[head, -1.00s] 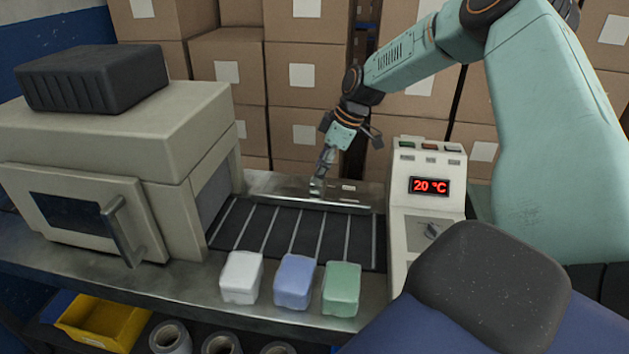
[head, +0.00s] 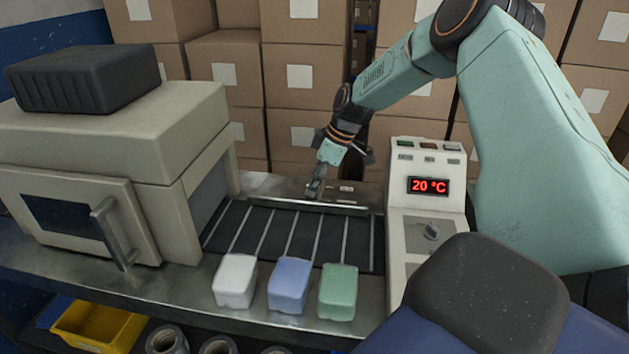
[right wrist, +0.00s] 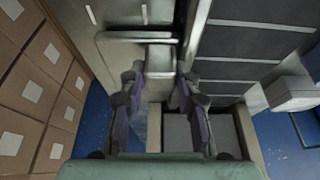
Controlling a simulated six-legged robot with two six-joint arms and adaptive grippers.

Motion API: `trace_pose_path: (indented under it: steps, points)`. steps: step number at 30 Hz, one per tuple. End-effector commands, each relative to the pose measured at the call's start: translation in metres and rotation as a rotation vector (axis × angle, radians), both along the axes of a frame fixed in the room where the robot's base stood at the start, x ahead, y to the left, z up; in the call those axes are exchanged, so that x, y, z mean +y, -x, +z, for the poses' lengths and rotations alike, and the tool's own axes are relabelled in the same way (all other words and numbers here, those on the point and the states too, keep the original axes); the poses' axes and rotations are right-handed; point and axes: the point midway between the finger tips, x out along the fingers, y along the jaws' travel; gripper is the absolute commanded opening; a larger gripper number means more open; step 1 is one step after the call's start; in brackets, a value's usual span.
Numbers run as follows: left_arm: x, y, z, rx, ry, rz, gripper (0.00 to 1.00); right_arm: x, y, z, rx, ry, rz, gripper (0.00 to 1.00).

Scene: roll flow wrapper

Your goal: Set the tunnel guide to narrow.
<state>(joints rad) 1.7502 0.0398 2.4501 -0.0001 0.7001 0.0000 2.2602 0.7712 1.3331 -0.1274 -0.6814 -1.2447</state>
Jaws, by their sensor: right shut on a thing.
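The tunnel guide (head: 340,208) is a long thin metal rail along the back edge of the dark conveyor belt. My right gripper (head: 314,191) points down at the steel plate just behind this rail. In the right wrist view, my right gripper (right wrist: 163,88) has its two fingers on either side of a small grey metal piece (right wrist: 160,84), shut on it. The piece appears to belong to the guide; the fingers partly hide it. Small pale labels (head: 346,188) lie on the plate to the right of the gripper. My left gripper is not in view.
A beige tunnel machine (head: 110,130) stands at the left. White (head: 235,281), blue (head: 289,285) and green (head: 338,291) packs sit along the belt's front edge. A control panel (head: 428,215) reading 20 °C stands at the right. Stacked cartons (head: 225,80) fill the back.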

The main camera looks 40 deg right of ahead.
Motion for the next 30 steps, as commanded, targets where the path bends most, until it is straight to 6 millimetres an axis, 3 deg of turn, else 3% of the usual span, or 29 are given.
trace_pose_path:
  steps: [9,30]
  points:
    - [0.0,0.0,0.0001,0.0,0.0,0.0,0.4,-0.0004,-0.0017,0.0026,-0.005,0.0,-0.002,0.0]
    - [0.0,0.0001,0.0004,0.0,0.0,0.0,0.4,0.0009,0.0006,0.0012,-0.002,-0.001,0.0,0.0]
